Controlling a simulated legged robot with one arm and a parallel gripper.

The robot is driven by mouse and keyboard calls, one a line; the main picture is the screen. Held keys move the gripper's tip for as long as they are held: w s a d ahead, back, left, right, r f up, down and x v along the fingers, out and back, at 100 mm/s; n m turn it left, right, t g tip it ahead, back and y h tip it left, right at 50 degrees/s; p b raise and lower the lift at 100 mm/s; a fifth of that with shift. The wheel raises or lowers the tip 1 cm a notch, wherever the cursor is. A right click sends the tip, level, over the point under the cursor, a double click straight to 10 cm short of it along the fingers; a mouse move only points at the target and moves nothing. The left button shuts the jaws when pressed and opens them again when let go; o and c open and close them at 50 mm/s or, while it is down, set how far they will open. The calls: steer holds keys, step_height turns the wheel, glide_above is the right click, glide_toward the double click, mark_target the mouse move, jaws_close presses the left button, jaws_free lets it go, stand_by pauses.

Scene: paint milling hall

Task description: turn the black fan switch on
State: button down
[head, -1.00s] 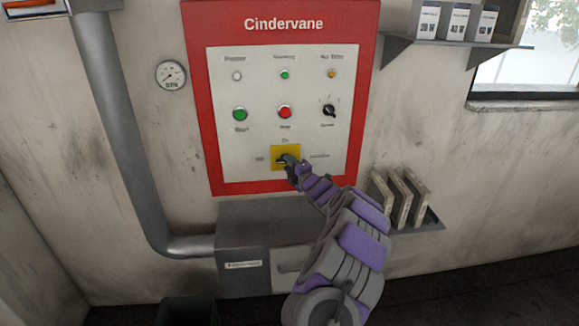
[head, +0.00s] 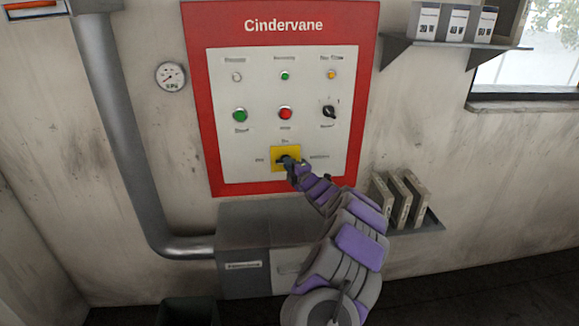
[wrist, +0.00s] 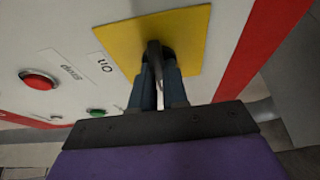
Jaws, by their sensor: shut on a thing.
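The black fan switch (wrist: 154,50) sits on a yellow square plate (head: 276,153) low on the red-framed Cindervane panel (head: 285,20). In the wrist view the yellow plate (wrist: 187,27) fills the top middle, with an "On" label (wrist: 104,63) to its left. My gripper (head: 288,161) is at the switch in the head view. In the wrist view my gripper (wrist: 160,75) has its two fingers shut on the switch handle. The fingers and hand cover part of the switch, so its exact pointing direction is hard to tell.
Above the switch are a green button (head: 240,115), a red button (head: 285,114) and a smaller black knob (head: 329,112). A grey metal box (head: 240,240) stands below the panel. A shelf with several panels (head: 410,200) is at the right, close to my arm.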

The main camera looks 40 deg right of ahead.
steer(key=shift+f, duration=0.25)
steer(key=shift+w+a+f+m+t+h+p, duration=0.25)
steer(key=shift+m+h, duration=1.2)
steer(key=shift+m, duration=2.25)
steer(key=shift+s+a+f+m+t+h+p, duration=0.15)
steer(key=shift+m+h+p, duration=0.35)
steer(key=shift+m+h, duration=2.1)
steer(key=shift+w+a+f+m+t+h+p, duration=0.15)
steer(key=shift+m+t+h+p, duration=0.2)
steer(key=shift+m, duration=4.45)
steer(key=shift+d+m, duration=0.15)
steer(key=shift+m, duration=0.15)
steer(key=c, duration=1.4)
jaws_free()
steer(key=shift+o, duration=1.3)
steer(key=shift+r, duration=0.15)
